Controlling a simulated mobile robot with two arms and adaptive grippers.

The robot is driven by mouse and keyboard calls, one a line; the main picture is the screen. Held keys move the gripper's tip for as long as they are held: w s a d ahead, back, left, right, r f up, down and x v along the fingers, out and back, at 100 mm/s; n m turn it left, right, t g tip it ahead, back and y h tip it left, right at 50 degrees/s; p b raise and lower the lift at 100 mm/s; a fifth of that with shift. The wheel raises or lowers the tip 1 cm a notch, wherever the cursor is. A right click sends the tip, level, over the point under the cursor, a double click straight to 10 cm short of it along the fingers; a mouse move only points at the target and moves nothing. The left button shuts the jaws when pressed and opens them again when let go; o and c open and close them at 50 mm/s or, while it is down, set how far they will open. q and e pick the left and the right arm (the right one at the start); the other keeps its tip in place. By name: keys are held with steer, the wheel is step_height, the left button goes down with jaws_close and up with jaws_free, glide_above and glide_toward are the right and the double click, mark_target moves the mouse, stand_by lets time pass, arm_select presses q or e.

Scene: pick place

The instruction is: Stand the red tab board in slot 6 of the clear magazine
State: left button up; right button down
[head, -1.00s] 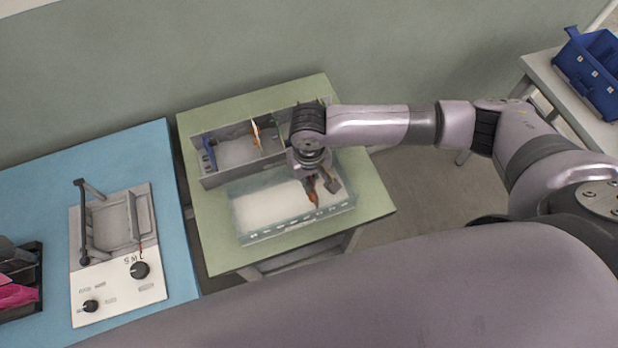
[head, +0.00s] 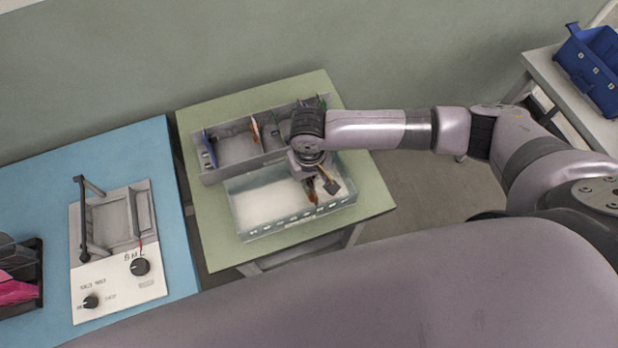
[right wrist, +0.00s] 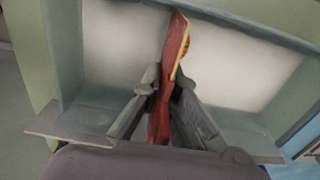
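The clear magazine (head: 243,230) is a long see-through box with a pale floor on the green table, in front of a grey bin. My right gripper (head: 322,188) points down at the right end of the magazine. It is shut on the red tab board, which shows as a small orange-brown strip (head: 311,190). In the right wrist view the board (right wrist: 170,75) stands on edge between the two fingertips (right wrist: 164,82), with the magazine's pale floor behind it. The board's lower end and the slot numbers cannot be made out. My left gripper is not in view.
The grey divided bin (head: 215,178) holds a blue board (head: 208,148), an orange-and-white board (head: 255,130) and a green one. A blue table with a white fixture (head: 115,285) stands at left. A blue crate (head: 590,70) is at far right.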

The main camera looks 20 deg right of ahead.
steer(key=c, duration=1.7)
jaws_free()
steer(key=shift+o, duration=0.3)
steer(key=o, duration=0.3)
steer(key=shift+r+p, duration=1.45)
steer(key=shift+p, duration=0.85)
steer(key=shift+r, duration=0.1)
